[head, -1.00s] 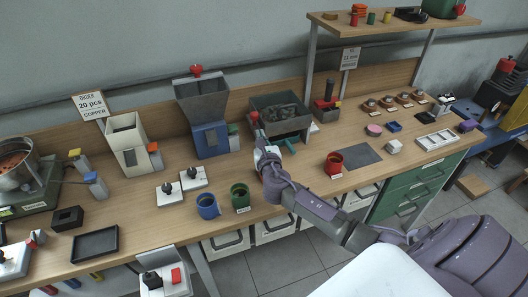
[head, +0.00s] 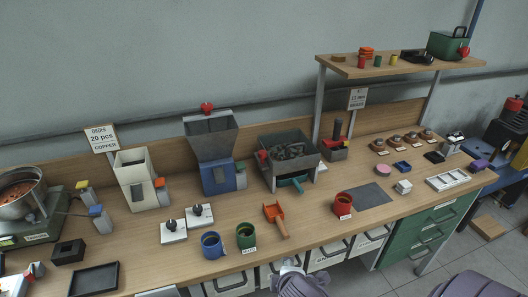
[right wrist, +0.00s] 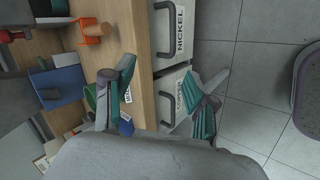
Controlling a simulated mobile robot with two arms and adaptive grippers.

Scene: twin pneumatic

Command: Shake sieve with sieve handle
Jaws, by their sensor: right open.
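The sieve (head: 290,152) is a dark grey open box holding dark lumps, on the bench in the head view. A red knob (head: 263,155) shows at its left side, which may be the sieve handle. A teal part (head: 292,184) sticks out below its front. My right gripper (right wrist: 177,68) is open and empty in the right wrist view, in front of the bench's drawers. In the head view it shows at the bottom edge (head: 291,267), well away from the sieve. My left gripper is not in view.
An orange scoop (head: 276,215) lies on the bench in front of the sieve. A blue cup (head: 211,245), a green cup (head: 246,236) and a red cup (head: 343,204) stand near the front edge. A blue-grey hopper (head: 215,160) stands left of the sieve.

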